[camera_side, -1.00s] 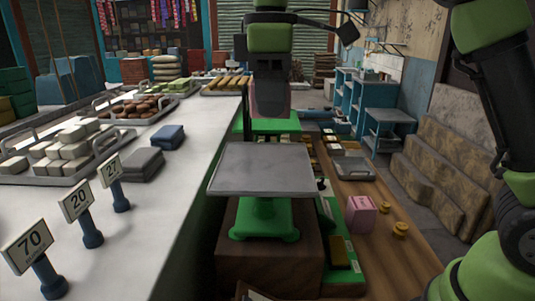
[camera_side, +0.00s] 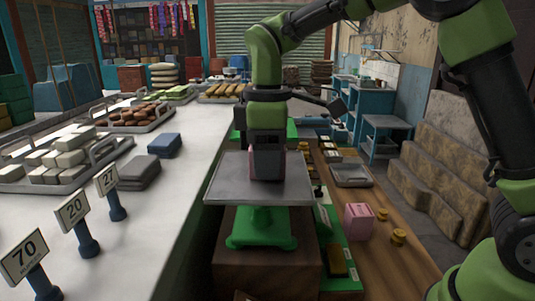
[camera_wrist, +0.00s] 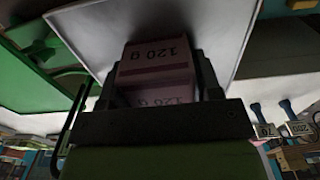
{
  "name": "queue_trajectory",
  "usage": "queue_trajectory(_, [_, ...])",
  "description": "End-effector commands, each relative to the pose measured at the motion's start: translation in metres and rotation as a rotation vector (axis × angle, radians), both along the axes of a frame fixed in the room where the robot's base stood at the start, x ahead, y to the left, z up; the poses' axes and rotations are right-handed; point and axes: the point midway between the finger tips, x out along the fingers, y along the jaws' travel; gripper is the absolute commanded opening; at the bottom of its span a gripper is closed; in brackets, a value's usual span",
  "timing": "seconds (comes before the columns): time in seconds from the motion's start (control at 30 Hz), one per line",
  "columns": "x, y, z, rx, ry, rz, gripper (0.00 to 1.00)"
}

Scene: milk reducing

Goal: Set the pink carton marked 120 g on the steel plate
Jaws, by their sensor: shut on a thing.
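The pink carton (camera_wrist: 153,62) shows between my fingers in the wrist view, with "120 g" on two of its faces. My gripper (camera_side: 267,172) is shut on it, pointing down over the steel plate (camera_side: 225,186) of the green scale. In the side view the gripper hides most of the carton. Its lower end is at or just above the plate, toward the back half; I cannot tell whether it touches. The plate also shows in the wrist view (camera_wrist: 95,25) around the carton.
A second pink carton (camera_side: 359,221) stands on the wooden bench right of the scale, beside brass weights (camera_side: 398,237). A white counter (camera_side: 165,215) with grey and blue blocks and number signs lies to the left. The plate's front part is bare.

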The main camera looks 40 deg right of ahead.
Motion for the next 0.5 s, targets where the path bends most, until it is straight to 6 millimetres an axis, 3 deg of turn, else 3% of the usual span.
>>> queue_trajectory(0.03, [-0.0001,0.0000,-0.0006,0.000,0.001,0.000,0.65])
queue_trajectory(0.1, [-0.0001,0.0000,-0.0004,-0.001,0.001,0.000,0.81])
queue_trajectory(0.13, [-0.0001,0.0000,-0.0004,-0.001,0.001,0.000,0.84])
queue_trajectory(0.5, [0.0003,0.0000,0.0068,0.000,-0.001,-0.001,0.84])
